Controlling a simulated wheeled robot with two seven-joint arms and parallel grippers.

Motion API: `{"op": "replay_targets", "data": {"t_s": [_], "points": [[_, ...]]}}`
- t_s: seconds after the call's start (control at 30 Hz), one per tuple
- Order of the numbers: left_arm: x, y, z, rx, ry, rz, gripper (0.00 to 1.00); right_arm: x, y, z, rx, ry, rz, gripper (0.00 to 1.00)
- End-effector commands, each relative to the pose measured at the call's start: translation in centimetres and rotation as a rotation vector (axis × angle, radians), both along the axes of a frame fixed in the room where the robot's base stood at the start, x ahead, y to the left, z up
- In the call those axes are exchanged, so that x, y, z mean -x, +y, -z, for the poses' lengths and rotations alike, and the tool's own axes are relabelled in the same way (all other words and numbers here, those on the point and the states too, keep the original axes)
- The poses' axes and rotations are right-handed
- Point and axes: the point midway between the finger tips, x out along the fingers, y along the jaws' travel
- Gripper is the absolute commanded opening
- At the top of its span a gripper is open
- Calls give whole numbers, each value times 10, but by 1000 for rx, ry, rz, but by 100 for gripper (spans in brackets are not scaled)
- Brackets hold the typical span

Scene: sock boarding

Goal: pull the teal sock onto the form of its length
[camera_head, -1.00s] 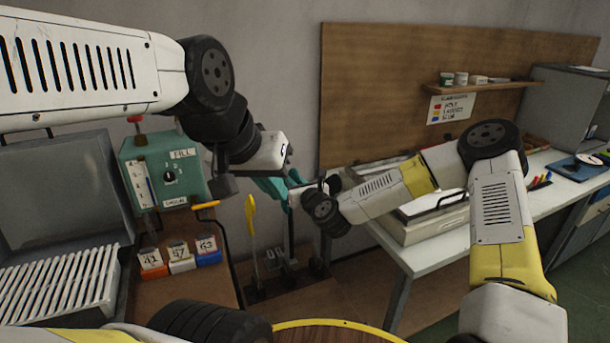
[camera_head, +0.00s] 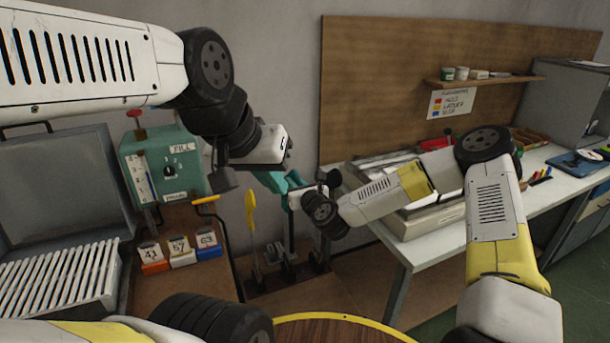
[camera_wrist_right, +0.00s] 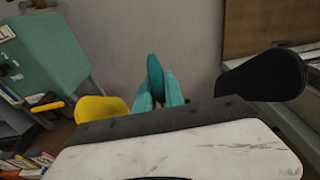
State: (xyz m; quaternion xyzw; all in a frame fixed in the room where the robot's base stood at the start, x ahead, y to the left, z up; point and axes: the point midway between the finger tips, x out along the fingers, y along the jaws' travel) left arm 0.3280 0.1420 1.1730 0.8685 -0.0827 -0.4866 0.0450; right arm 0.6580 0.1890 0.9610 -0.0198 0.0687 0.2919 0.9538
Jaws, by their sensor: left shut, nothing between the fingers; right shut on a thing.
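The teal sock (camera_head: 274,182) hangs between my two grippers in the head view. In the right wrist view it (camera_wrist_right: 155,85) stands up in folds beyond the gripper. My right gripper (camera_head: 299,194) is shut on the sock, its fingers mostly hidden. My left gripper (camera_head: 272,168) is shut and empty just up and left of the sock. A yellow form (camera_head: 250,215) stands left of the sock, and a black form (camera_head: 333,179) stands right of it. Something teal shows below the right gripper; I cannot tell whether it is sock or form.
A green control box (camera_head: 165,165) and numbered cards (camera_head: 181,250) stand at the left beside a ribbed rack (camera_head: 60,280). A white bench (camera_head: 400,250) with a tray is at the right. A round wooden top with a yellow rim (camera_head: 340,325) is in front.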

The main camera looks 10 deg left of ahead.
Motion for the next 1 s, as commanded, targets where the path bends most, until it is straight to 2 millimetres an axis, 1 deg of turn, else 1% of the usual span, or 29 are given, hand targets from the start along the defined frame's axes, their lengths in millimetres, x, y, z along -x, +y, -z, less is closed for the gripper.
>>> {"op": "replay_targets", "data": {"t_s": [1.0], "points": [[0, 0, 0, 0, 0, 0, 0, 0, 0, 26, 1, -1, 0, 0]]}}
